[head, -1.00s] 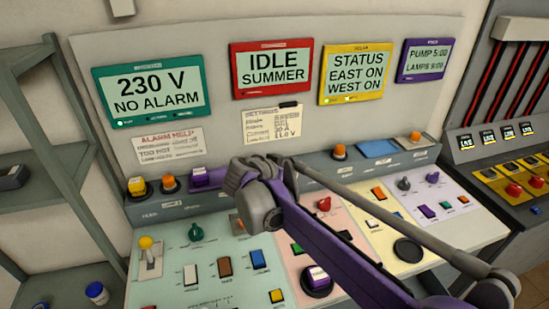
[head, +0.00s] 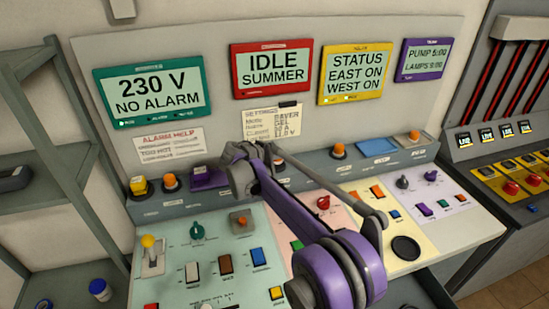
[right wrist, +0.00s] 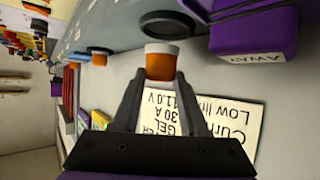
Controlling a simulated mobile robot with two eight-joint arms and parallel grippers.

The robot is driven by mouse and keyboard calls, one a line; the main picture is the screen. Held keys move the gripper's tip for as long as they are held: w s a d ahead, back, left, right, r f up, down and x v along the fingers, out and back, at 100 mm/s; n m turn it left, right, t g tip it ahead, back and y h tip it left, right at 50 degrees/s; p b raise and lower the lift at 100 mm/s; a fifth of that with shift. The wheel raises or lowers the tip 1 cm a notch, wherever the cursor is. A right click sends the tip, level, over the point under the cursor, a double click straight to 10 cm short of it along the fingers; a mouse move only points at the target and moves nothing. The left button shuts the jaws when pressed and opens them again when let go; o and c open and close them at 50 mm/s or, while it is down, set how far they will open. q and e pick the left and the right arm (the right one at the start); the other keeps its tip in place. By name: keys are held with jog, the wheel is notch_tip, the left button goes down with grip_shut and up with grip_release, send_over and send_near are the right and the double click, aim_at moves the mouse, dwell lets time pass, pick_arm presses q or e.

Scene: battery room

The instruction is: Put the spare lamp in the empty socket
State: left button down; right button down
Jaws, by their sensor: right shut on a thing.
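In the right wrist view my right gripper (right wrist: 158,80) is shut on an orange lamp (right wrist: 160,64) with a pale band at its far end. A dark round socket ring (right wrist: 172,24) lies just beyond that end, in the sloping grey ledge. Lamp and ring look close; I cannot tell whether they touch. In the head view my purple right arm (head: 285,205) crosses the desk, and its grey wrist (head: 240,170) is over the ledge. My left gripper is not in view.
A purple block (head: 208,177) stands on the ledge, left of my wrist; it also shows in the wrist view (right wrist: 255,30). Orange lamps (head: 338,151) (head: 170,183) stand along the ledge. A settings card (head: 272,122) is on the panel behind.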

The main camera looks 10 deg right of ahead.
jog(key=shift+w+f, duration=0.15)
jog(key=shift+f, duration=0.45)
jog(key=shift+w+f, duration=0.15)
jog(key=shift+f, duration=0.45)
jog(key=shift+f, duration=0.15)
jog(key=shift+c, duration=2.2)
grip_release()
